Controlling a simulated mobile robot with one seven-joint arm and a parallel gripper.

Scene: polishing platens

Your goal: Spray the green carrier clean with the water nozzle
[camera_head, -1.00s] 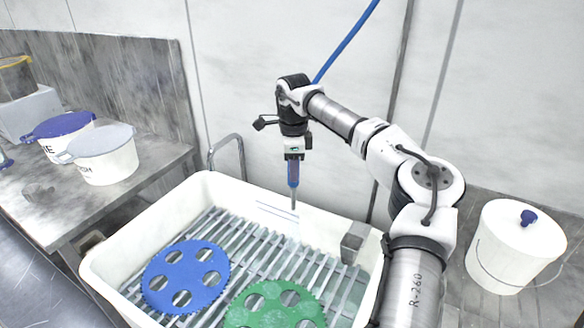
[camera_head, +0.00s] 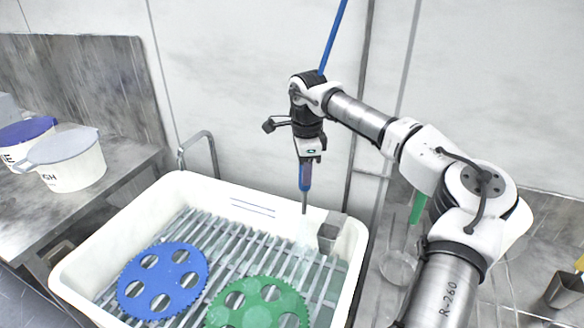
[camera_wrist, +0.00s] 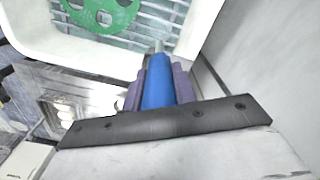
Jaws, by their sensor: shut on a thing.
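My gripper (camera_head: 306,160) is shut on the blue water nozzle (camera_head: 305,178), which points down over the back right part of the white basin. The nozzle's blue body also shows between the fingers in the wrist view (camera_wrist: 158,88). A pale, translucent spray shows below the nozzle tip, over the rack. The green carrier (camera_head: 262,312) lies flat on the slatted rack at the front, partly cut off by the frame edge. It also shows at the top of the wrist view (camera_wrist: 92,17). The nozzle tip is behind and above the green carrier, not directly over it.
A blue carrier (camera_head: 190,257) lies on the rack left of the green one. The white basin (camera_head: 95,247) has tall walls, and a grey block (camera_head: 331,228) sits at its back right. Lidded tubs (camera_head: 68,166) stand on the left bench. A blue hose (camera_head: 333,35) rises from my wrist.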

